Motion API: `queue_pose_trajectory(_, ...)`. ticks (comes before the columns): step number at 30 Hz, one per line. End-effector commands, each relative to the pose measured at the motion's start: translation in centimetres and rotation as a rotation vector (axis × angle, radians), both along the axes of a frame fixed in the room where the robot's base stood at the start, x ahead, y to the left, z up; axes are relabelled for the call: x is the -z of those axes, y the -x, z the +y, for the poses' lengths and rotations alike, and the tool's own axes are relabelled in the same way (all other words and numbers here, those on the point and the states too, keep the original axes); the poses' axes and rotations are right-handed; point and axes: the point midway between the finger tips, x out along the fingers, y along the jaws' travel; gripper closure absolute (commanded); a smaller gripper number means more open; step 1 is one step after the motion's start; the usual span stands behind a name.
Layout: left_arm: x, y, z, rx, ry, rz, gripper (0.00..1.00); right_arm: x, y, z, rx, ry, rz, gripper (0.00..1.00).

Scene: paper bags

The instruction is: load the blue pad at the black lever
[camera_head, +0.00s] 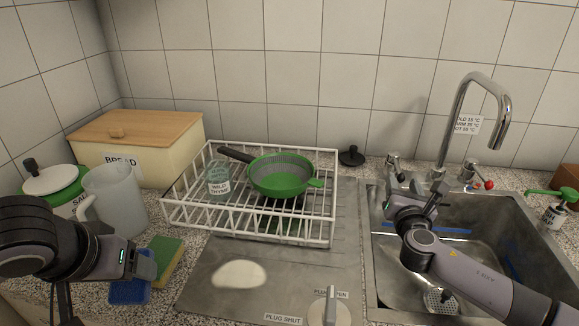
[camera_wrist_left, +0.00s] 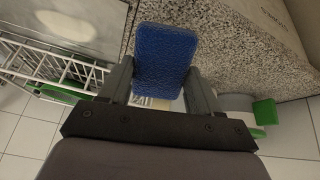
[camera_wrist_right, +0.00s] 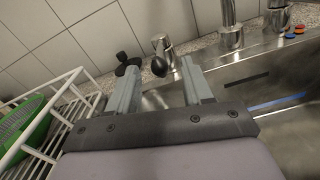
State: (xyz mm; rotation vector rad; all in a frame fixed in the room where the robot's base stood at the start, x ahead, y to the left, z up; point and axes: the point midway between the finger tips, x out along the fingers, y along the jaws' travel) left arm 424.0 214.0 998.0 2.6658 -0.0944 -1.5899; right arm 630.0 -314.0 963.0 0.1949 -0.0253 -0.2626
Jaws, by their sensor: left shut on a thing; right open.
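The blue pad (camera_head: 130,291) is in my left gripper (camera_head: 140,265), low at the left of the counter. The left wrist view shows the pad (camera_wrist_left: 165,60) upright between the two fingers of my left gripper (camera_wrist_left: 160,80). The black lever (camera_wrist_right: 159,66) is on the chrome tap left of the spout; in the head view this tap (camera_head: 393,163) stands at the sink's back left. My right gripper (camera_head: 418,197) is open and empty over the sink's left part. In the right wrist view the lever shows between and beyond its open fingers (camera_wrist_right: 160,82).
A green-yellow sponge (camera_head: 168,258) lies beside the pad. A jug (camera_head: 118,195) stands behind. A lever handle (camera_head: 330,305) is at the front. The steel drainboard (camera_head: 290,275) is largely clear.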

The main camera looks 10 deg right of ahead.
Motion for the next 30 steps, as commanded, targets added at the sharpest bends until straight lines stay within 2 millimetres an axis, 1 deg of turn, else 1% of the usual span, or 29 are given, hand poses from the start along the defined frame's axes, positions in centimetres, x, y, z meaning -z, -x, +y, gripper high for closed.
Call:
queue_pose_trajectory(1, 0.1, 0.0, 0.0, 0.000, 0.000, 0.000, 0.62, 0.0, -0.7, -0.1, 0.001, 0.000, -0.001, 0.50)
queue_pose_trajectory(3, 0.1, 0.0, 0.0, 0.000, 0.000, 0.000, 0.62, 0.0, -1.4, -0.3, 0.000, 0.000, -0.001, 0.50)
queue_pose_trajectory(9, 0.2, 0.0, 0.0, 0.000, 0.000, 0.000, 0.62, 0.0, -2.6, -0.7, 0.000, 0.000, -0.001, 0.50)
queue_pose_trajectory(20, 0.2, 0.0, 0.0, 0.000, 0.000, 0.000, 0.62, 0.0, -2.9, -0.8, 0.000, 0.000, 0.000, 0.50)
queue_pose_trajectory(23, 0.2, 0.0, 0.0, 0.000, 0.000, 0.000, 0.62, 0.0, -2.9, -0.8, 0.000, 0.000, 0.000, 0.79)
queue_pose_trajectory(24, 0.2, 0.0, 0.0, 0.000, 0.000, 0.000, 0.62, 0.0, -2.9, -0.8, 0.000, 0.000, 0.000, 0.92)
queue_pose_trajectory(25, 0.2, 0.0, 0.0, 0.000, 0.000, 0.000, 0.62, 0.0, -2.9, -0.8, 0.000, 0.000, 0.000, 1.00)
queue_pose_trajectory(30, 0.2, 0.0, 0.0, 0.000, 0.000, 0.000, 0.62, 0.0, -2.9, -0.7, 0.001, 0.000, 0.000, 1.00)
